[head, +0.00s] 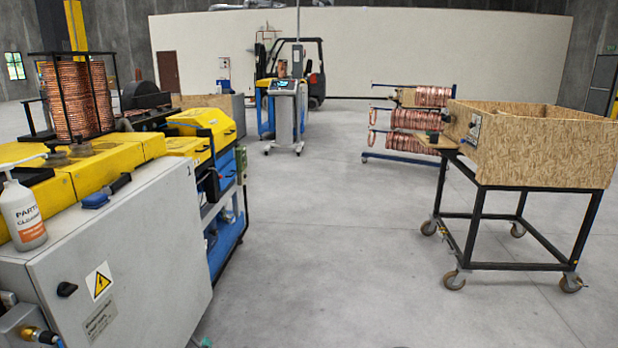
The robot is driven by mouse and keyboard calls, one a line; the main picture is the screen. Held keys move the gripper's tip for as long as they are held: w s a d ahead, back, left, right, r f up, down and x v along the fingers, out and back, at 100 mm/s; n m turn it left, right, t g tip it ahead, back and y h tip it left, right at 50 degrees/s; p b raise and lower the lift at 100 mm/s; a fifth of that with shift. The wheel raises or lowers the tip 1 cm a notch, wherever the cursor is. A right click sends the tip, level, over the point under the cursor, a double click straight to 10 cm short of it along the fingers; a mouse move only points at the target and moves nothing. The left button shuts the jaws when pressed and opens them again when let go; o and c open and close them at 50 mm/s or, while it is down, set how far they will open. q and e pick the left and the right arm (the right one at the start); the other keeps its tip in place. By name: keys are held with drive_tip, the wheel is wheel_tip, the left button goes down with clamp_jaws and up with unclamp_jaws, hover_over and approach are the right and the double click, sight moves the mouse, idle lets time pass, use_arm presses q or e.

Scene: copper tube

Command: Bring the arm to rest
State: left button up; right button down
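Neither of my arms nor my grippers shows clearly in the head view, so I cannot see whether they are open or shut. Copper tube shows as a large upright coil (76,98) in a dark frame at the back left. More copper coils (416,120) hang on a blue rack (405,161) right of the middle, farther back.
A wheeled cart (470,228) with a chipboard box (530,150) stands at the right. A control stand (284,115) and forklift (312,75) are behind. The middle floor is clear.

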use_arm(q)
drive_tip(key=s+d+f+m+g+h, duration=0.25)
drive_tip(key=s+d+f+g, duration=0.2)
drive_tip(key=s+f, duration=0.45)
drive_tip(key=s+d+f+m+g+h, duration=0.1)
drive_tip(key=s+d+f+g, duration=0.2)
drive_tip(key=s, duration=0.5)
drive_tip(key=s+d+f+m+g+h, duration=0.2)
drive_tip(key=s+d+f+g, duration=0.1)
drive_tip(key=s, duration=0.5)
drive_tip(key=s+d+f+m+g+h, duration=0.1)
drive_tip(key=s+d+f+g, duration=0.2)
drive_tip(key=s, duration=0.6)
drive_tip(key=shift+d+g+h, duration=0.35)
drive_tip(key=shift+d, duration=0.45)
drive_tip(key=shift+s+m, duration=0.15)
drive_tip(key=shift+m, duration=0.2)
drive_tip(key=shift+c, duration=1)
